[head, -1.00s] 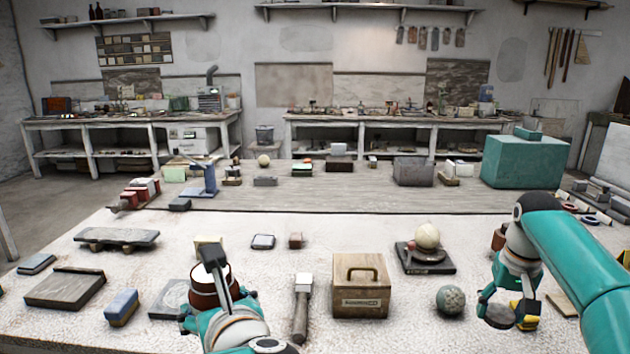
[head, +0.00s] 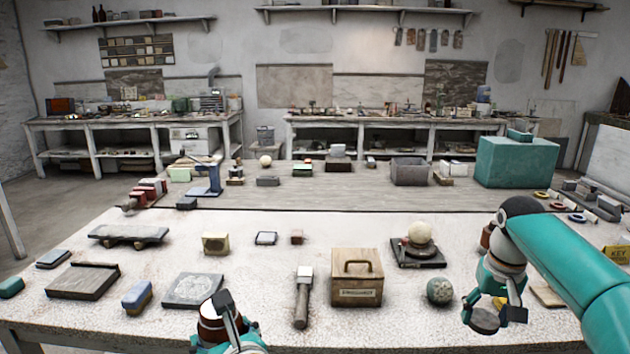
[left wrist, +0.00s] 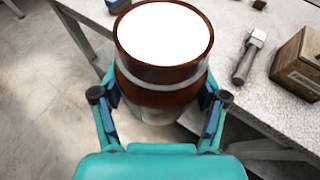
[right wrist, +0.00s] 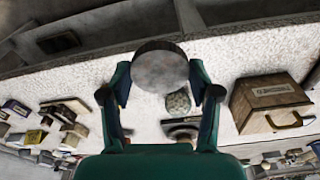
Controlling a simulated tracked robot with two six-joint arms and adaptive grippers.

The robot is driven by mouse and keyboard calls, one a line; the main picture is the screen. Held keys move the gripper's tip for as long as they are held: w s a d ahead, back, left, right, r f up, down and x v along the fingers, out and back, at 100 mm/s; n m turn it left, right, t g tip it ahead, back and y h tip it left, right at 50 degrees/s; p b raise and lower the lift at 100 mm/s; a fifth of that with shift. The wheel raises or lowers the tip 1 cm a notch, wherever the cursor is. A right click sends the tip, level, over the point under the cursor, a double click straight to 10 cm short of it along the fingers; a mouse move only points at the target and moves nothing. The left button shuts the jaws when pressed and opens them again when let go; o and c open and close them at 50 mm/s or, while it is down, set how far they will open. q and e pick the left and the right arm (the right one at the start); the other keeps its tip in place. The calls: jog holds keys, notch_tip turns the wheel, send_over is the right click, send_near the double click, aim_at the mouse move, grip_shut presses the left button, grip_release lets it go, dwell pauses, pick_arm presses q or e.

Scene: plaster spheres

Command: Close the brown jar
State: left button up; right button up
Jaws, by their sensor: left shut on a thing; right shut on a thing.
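The brown jar (left wrist: 165,85) is in my left gripper (left wrist: 160,100), with a finger on each side of its wall. Its mouth is uncovered and shows bright white inside. In the head view the jar (head: 211,326) is at the table's front edge, partly hidden by my left gripper (head: 232,318). My right gripper (head: 495,316) is shut on a round grey lid (head: 484,321), also seen in the right wrist view (right wrist: 160,68). The lid is off to the right, well apart from the jar.
A carved tile (head: 193,290) lies behind the jar.

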pick_arm(q)
jog(key=s+a+f+n+g+y+p, duration=0.1)
jog(key=s+a+f+n+p, duration=0.1)
jog(key=f, duration=0.7)
jog(key=s+a+f+n+g+y+p, duration=0.2)
jog(key=a+f, duration=0.1)
jog(key=f, duration=0.5)
jog(key=shift+s+f+y+p, duration=0.3)
jog(key=shift+f+p, duration=0.05)
jog(key=shift+f, duration=0.05)
pick_arm(e)
jog(key=s+a+f+n, duration=0.1)
jog(key=s+a+f, duration=0.1)
jog(key=a+f, duration=0.4)
jog(key=s+a+f+n, duration=0.1)
jog(key=s+a+f, duration=0.1)
jog(key=a+f, duration=0.5)
jog(key=shift+s, duration=0.3)
pick_arm(q)
jog(key=shift+d, duration=0.1)
jog(key=w+d+f+m+t+h, duration=0.2)
jog(key=d+m+t+h, duration=0.2)
jog(key=d+m+h, duration=0.4)
jog(key=d, duration=0.7)
jog(key=shift+d+t, duration=0.15)
jog(key=shift+t, duration=0.25)
